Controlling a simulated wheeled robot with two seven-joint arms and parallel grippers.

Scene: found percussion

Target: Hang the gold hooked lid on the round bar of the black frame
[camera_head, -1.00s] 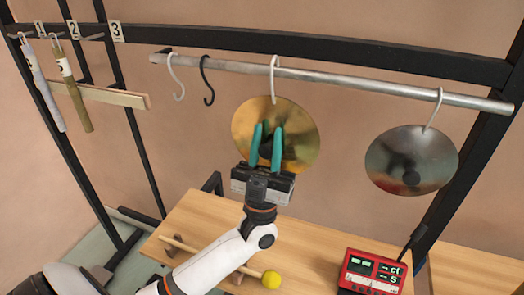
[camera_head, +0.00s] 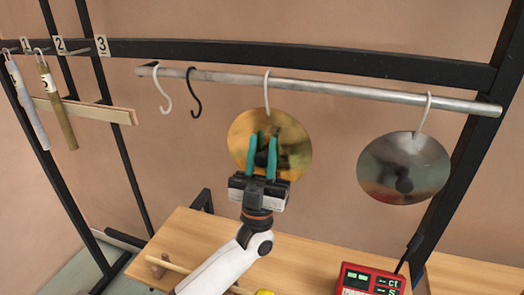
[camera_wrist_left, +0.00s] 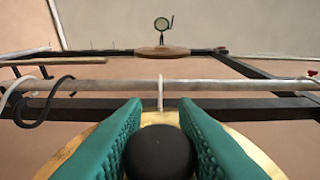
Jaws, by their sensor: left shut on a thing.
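The gold lid (camera_head: 240,133) faces me below the round bar (camera_head: 350,93) of the black frame (camera_head: 300,55). Its white hook (camera_head: 267,95) rises to the bar, and the hook's top overlaps the bar in the head view. In the left wrist view the hook (camera_wrist_left: 160,88) also crosses the bar (camera_wrist_left: 230,86); I cannot tell whether the bar bears its weight. My left gripper (camera_head: 262,150) is shut on the lid's black knob (camera_wrist_left: 158,152), with a green finger on each side. My right gripper is out of view.
A silver lid (camera_head: 405,160) hangs by a white hook on the bar's right part. Empty white (camera_head: 163,95) and black (camera_head: 195,95) hooks hang at its left. A red device (camera_head: 370,279) and a yellow-headed mallet (camera_head: 185,266) lie on the wooden table (camera_head: 310,260).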

